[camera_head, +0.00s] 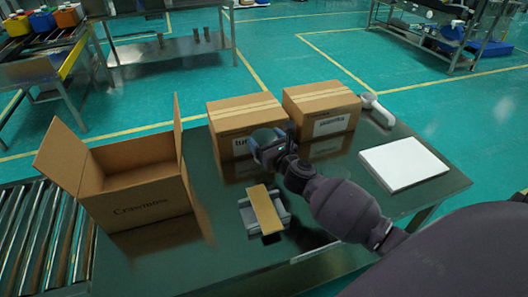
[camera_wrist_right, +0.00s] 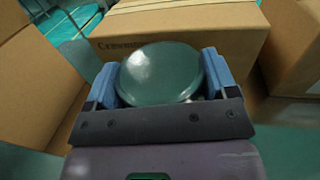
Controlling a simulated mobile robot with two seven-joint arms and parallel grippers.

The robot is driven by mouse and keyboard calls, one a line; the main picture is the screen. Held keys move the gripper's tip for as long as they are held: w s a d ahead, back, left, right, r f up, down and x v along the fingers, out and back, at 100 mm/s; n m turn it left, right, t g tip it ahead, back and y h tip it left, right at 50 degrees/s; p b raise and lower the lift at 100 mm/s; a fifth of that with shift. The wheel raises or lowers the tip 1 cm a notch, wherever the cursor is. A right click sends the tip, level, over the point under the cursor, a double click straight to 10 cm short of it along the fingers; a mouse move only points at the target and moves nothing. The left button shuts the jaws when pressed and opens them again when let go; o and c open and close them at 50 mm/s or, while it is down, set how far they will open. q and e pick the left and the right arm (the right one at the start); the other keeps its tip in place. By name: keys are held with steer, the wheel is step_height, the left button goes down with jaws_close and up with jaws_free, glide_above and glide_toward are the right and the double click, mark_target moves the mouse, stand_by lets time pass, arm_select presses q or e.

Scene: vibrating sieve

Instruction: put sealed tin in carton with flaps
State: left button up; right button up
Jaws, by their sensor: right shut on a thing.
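The sealed tin (camera_wrist_right: 162,72) is round with a smooth, shiny grey-green lid. My right gripper (camera_wrist_right: 162,85) is shut on it, with a blue finger pad on each side. In the head view my right gripper (camera_head: 268,148) holds the tin in front of the left closed box, above the table. The carton with flaps (camera_head: 143,198) stands open at the table's left, its flaps raised; the gripper is to its right and apart from it. My left gripper is not in view.
Two closed, taped boxes, left (camera_head: 235,115) and right (camera_head: 322,108), stand at the table's back. A tape dispenser or similar grey item (camera_head: 264,210) lies in front. A white slab (camera_head: 403,163) and white scanner (camera_head: 377,108) are at right. A roller conveyor (camera_head: 45,235) is at left.

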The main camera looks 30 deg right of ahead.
step_height(320, 180, down, 4)
steer(key=shift+f+b, duration=0.1)
steer(key=shift+b, duration=0.85)
steer(key=shift+f, duration=0.15)
steer(key=shift+r, duration=0.25)
steer(key=shift+f, duration=0.25)
steer(key=o, duration=1)
steer(key=shift+c, duration=0.2)
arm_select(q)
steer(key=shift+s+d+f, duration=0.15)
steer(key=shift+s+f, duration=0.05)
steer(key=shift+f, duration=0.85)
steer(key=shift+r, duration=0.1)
arm_select(e)
steer(key=shift+r, duration=0.2)
